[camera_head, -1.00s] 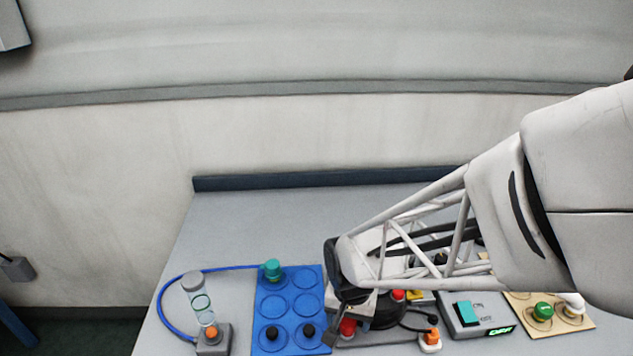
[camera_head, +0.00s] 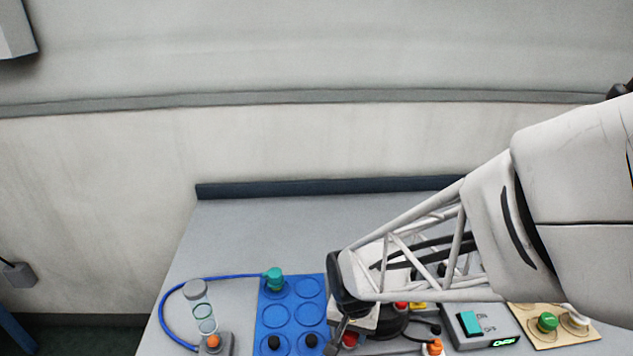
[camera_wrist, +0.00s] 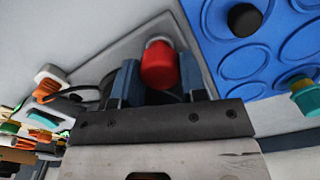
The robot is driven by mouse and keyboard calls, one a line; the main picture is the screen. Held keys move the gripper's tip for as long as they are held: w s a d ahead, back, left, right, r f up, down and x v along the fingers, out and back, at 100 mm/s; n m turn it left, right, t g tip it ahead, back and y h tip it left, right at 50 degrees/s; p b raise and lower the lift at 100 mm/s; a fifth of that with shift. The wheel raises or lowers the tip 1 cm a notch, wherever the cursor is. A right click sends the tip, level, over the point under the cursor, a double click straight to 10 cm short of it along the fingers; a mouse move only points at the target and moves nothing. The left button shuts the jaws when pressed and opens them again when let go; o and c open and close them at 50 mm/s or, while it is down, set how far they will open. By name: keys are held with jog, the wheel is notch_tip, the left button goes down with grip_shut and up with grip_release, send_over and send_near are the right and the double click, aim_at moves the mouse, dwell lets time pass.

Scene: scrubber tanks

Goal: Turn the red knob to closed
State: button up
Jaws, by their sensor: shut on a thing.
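The red knob (camera_wrist: 160,66) sits on a grey plate in the wrist view, between the two bluish fingers of my gripper (camera_wrist: 160,82). The fingers are shut on it from both sides. In the head view the red knob (camera_head: 350,341) shows only partly, below the dark end of my gripper (camera_head: 347,322), which hides much of its surroundings. I cannot read any open or closed mark by the knob.
A blue board (camera_head: 292,312) with round recesses, black knobs and a teal fitting (camera_head: 274,279) lies left of my gripper. A clear tube (camera_head: 203,312) stands further left. To the right are a grey switch box (camera_head: 480,330) and a tan board (camera_head: 562,335) with a green knob.

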jog(key=shift+m, duration=0.4)
jog(key=m, duration=1.3)
dwell(0.3)
jog(key=o, duration=0.9)
